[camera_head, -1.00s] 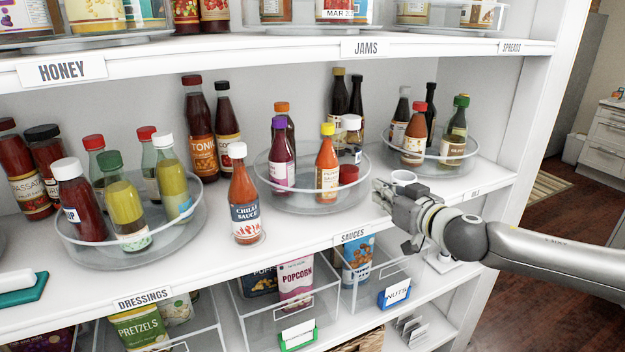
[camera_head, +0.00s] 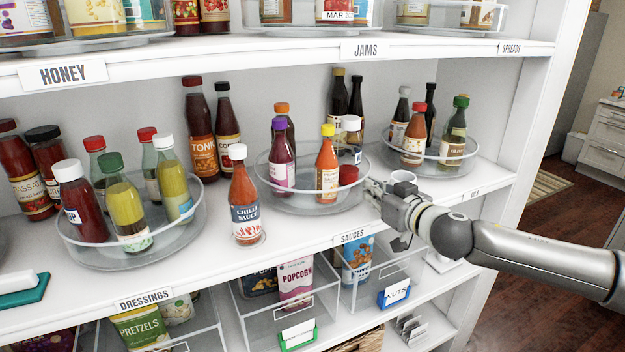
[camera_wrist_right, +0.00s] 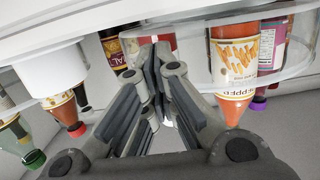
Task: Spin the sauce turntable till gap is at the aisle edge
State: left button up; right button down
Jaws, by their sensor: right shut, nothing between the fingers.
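The sauce turntable (camera_head: 312,207) is a clear round tray with a raised rim on the middle shelf, above the SAUCES label (camera_head: 352,236). My left gripper is not in view.
A chilli sauce bottle (camera_head: 244,196) stands on the shelf left of the turntable. A small white cup (camera_head: 404,177) is just behind my right gripper. Other turntables stand left (camera_head: 150,260) and right (camera_head: 452,168). The upper shelf (camera_head: 250,62) hangs above.

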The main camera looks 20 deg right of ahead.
aim_at(344, 197)
jog(key=shift+a, duration=0.1)
jog(key=shift+s+a+b, duration=0.35)
jog(key=shift+s+a, duration=0.35)
jog(key=shift+a, duration=0.1)
jog(key=shift+s+a, duration=0.2)
jog(key=shift+a, duration=0.35)
jog(key=shift+s+a, duration=0.15)
jog(key=shift+a, duration=0.4)
jog(key=shift+s+a, duration=0.15)
jog(key=shift+a, duration=0.45)
jog(key=shift+s+a, duration=0.15)
jog(key=shift+a, duration=0.4)
